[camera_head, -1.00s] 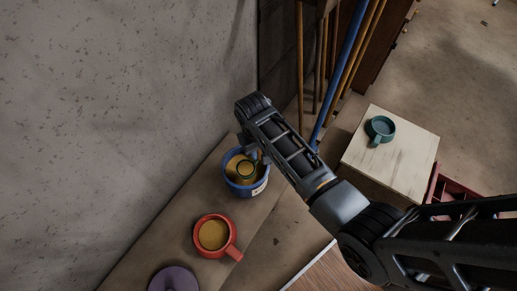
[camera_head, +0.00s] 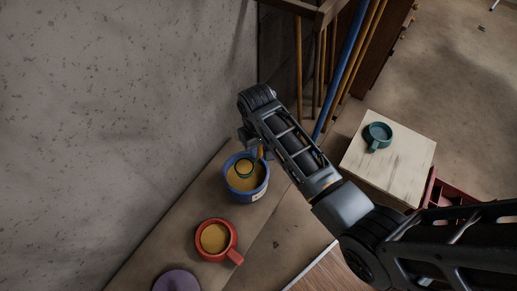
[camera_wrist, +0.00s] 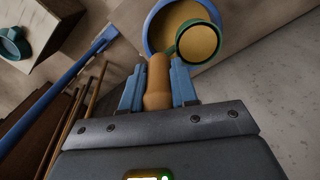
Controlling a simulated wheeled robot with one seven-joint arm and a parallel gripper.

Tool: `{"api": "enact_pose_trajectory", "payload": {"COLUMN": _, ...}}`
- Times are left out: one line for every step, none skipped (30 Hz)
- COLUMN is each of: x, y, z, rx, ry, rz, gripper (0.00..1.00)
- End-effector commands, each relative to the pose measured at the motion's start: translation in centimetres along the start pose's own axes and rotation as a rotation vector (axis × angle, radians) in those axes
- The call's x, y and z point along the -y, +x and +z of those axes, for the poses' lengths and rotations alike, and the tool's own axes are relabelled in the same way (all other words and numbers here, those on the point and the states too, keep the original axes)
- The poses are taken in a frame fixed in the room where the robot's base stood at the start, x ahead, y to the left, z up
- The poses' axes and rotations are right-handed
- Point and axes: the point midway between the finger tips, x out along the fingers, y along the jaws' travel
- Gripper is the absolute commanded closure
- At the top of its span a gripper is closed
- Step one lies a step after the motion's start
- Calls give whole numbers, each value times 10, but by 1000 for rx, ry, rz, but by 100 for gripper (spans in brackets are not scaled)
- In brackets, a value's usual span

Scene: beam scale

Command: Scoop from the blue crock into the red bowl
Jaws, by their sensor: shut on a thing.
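My gripper (camera_wrist: 158,88) is shut on the tan handle (camera_wrist: 158,75) of a scoop with a green-rimmed cup (camera_wrist: 200,42). The cup shows yellow-brown stuff inside. The blue crock (camera_head: 262,188) holds stuff of the same colour. In the wrist view the cup overlaps the rim of the crock (camera_wrist: 149,35), on the near side of it; in the head view the cup (camera_head: 244,168) appears within the crock's mouth. The cup's exact height is unclear. The red bowl (camera_head: 232,242), with a side handle, stands below the crock in the head view and holds similar stuff.
A purple round thing (camera_head: 177,281) lies past the red bowl on the bench (camera_head: 189,211). A teal cup (camera_head: 377,136) sits on a pale block (camera_head: 400,170) at right. Poles (camera_head: 345,70) stand in a rack behind the crock. A speckled wall (camera_head: 130,120) runs along the left.

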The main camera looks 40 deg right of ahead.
Motion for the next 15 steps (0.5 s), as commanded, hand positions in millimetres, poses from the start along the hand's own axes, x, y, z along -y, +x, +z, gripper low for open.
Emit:
{"api": "enact_pose_trajectory", "payload": {"x": 0, "y": -4, "z": 0, "rx": -1, "ry": 0, "rz": -2, "gripper": 100}}
{"api": "enact_pose_trajectory", "payload": {"x": 0, "y": -6, "z": 0, "rx": -1, "ry": 0, "rz": -4, "gripper": 100}}
{"api": "enact_pose_trajectory", "payload": {"x": 0, "y": -8, "z": 0, "rx": -1, "ry": 0, "rz": -5, "gripper": 100}}
{"api": "enact_pose_trajectory", "payload": {"x": 0, "y": -10, "z": 0, "rx": -1, "ry": 0, "rz": -7, "gripper": 100}}
{"api": "enact_pose_trajectory", "payload": {"x": 0, "y": -12, "z": 0, "rx": -1, "ry": 0, "rz": -8, "gripper": 100}}
{"api": "enact_pose_trajectory", "payload": {"x": 0, "y": -14, "z": 0, "rx": -1, "ry": 0, "rz": -10, "gripper": 100}}
{"api": "enact_pose_trajectory", "payload": {"x": -1, "y": -16, "z": 0, "rx": -1, "ry": 0, "rz": -11, "gripper": 100}}
{"api": "enact_pose_trajectory", "payload": {"x": -1, "y": -18, "z": 0, "rx": -1, "ry": 0, "rz": -12, "gripper": 100}}
{"api": "enact_pose_trajectory", "payload": {"x": -1, "y": -21, "z": 0, "rx": -1, "ry": 0, "rz": -14, "gripper": 100}}
{"api": "enact_pose_trajectory", "payload": {"x": -1, "y": -22, "z": 0, "rx": -1, "ry": 0, "rz": -16, "gripper": 100}}
{"api": "enact_pose_trajectory", "payload": {"x": -1, "y": -24, "z": 0, "rx": -1, "ry": 0, "rz": -17, "gripper": 100}}
{"api": "enact_pose_trajectory", "payload": {"x": -1, "y": -26, "z": 0, "rx": 0, "ry": 0, "rz": -19, "gripper": 100}}
{"api": "enact_pose_trajectory", "payload": {"x": -1, "y": -27, "z": 0, "rx": 0, "ry": 0, "rz": -19, "gripper": 100}}
{"api": "enact_pose_trajectory", "payload": {"x": -1, "y": -28, "z": 0, "rx": 0, "ry": -1, "rz": -20, "gripper": 100}}
{"api": "enact_pose_trajectory", "payload": {"x": -1, "y": -29, "z": 0, "rx": 0, "ry": -1, "rz": -21, "gripper": 100}}
